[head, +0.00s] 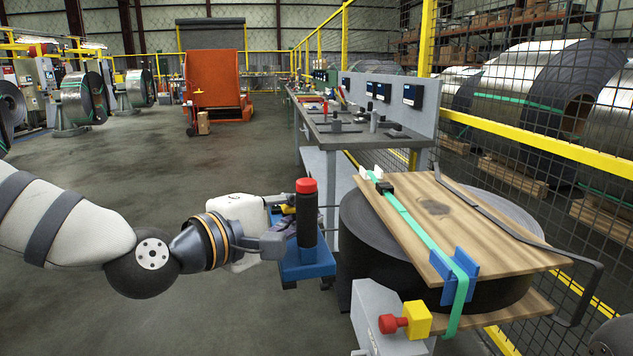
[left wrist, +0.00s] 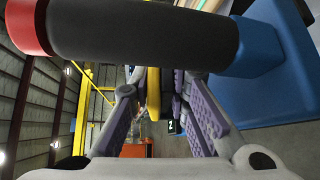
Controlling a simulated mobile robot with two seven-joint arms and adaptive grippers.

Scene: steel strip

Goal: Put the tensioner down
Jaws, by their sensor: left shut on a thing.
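The tensioner (head: 307,222) has an upright black cylindrical handle with a red cap, and blue parts show below it. My left gripper (head: 277,240) is at its left side and shut on it. In the left wrist view the black handle (left wrist: 140,35) crosses the top, red cap at left and blue part at right. The purple-padded fingers (left wrist: 160,110) stand apart below it, with a yellow part between them. The exact grip contact is hidden. I cannot tell whether the blue base (head: 306,268) is part of the tensioner or a support under it. My right gripper is not in view.
A dark coil (head: 362,222) carries a wooden board (head: 455,225) with a green strap (head: 418,230) and blue edge protectors (head: 455,268). A bent dark strip (head: 490,216) lies across the board. A workbench (head: 345,138) stands behind. A grey post with a yellow-red button box (head: 416,318) stands in front.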

